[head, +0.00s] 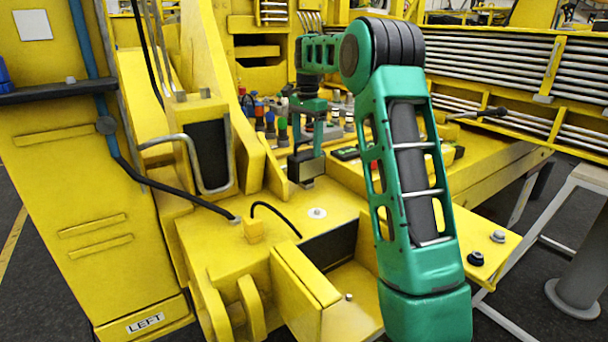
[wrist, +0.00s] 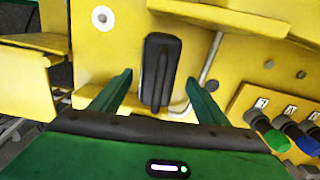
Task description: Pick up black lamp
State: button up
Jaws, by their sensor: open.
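The black lamp (wrist: 160,70) is a dark, rounded, upright-looking block against the yellow structure in the wrist view. My gripper (wrist: 159,78) is open, with one green finger on each side of the lamp. A gap shows between each finger and the lamp, so it is not held. In the head view my gripper (head: 307,150) is beyond my large green arm link, pointing down by a dark block (head: 300,166) that looks like the lamp. Whether the fingertips reach below its top cannot be told.
Colored connectors (wrist: 274,139) on a yellow panel sit to the right in the wrist view. A thin grey rod (wrist: 211,58) runs close to the right finger. Yellow walls and a black cable (head: 276,212) are nearby in the head view.

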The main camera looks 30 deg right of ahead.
aim_at(306, 152)
jog(key=shift+a+f, duration=0.1)
jog(key=shift+f, duration=2.8)
jog(key=shift+c, duration=0.6)
jog(key=shift+r, duration=0.1)
grip_shut()
